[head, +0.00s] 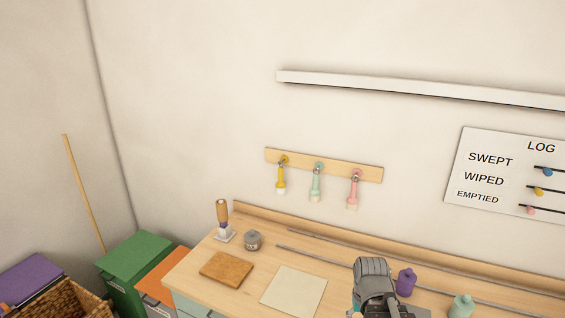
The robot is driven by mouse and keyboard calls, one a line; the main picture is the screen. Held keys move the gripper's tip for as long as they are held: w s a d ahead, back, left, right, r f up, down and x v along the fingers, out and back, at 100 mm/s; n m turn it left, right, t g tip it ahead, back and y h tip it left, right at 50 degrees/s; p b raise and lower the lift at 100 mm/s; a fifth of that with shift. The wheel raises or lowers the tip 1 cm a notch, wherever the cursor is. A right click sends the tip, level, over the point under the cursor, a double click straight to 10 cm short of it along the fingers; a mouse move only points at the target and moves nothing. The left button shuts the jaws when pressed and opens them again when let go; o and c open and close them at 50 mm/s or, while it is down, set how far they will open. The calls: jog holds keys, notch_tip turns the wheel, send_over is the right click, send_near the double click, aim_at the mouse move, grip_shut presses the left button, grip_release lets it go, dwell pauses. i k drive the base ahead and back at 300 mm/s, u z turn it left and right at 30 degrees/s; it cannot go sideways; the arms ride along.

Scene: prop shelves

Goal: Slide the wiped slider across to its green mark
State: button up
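The log board (468,184) hangs on the wall at the right edge of the head view, cut off by the frame. It reads SWEPT, WIPED and EMPTIED. The wiped slider (538,191) is a yellow knob on the middle dark rail, beside the word WIPED. A blue knob (547,172) sits on the SWEPT rail and a pink knob (531,210) on the EMPTIED rail. The green mark is not in view. Part of my arm (372,280) shows at the bottom, below and left of the board; my gripper's fingers cannot be made out.
A wooden bench (207,261) holds a brown pad (226,268), a pale sheet (294,290), a grey jar (253,240), a purple bottle (406,282) and a mint bottle (461,306). Pegs hold three hanging tools (316,184). A white shelf (420,88) juts out above. The wall between is clear.

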aim_at(539, 192)
jog(key=z, duration=1.2)
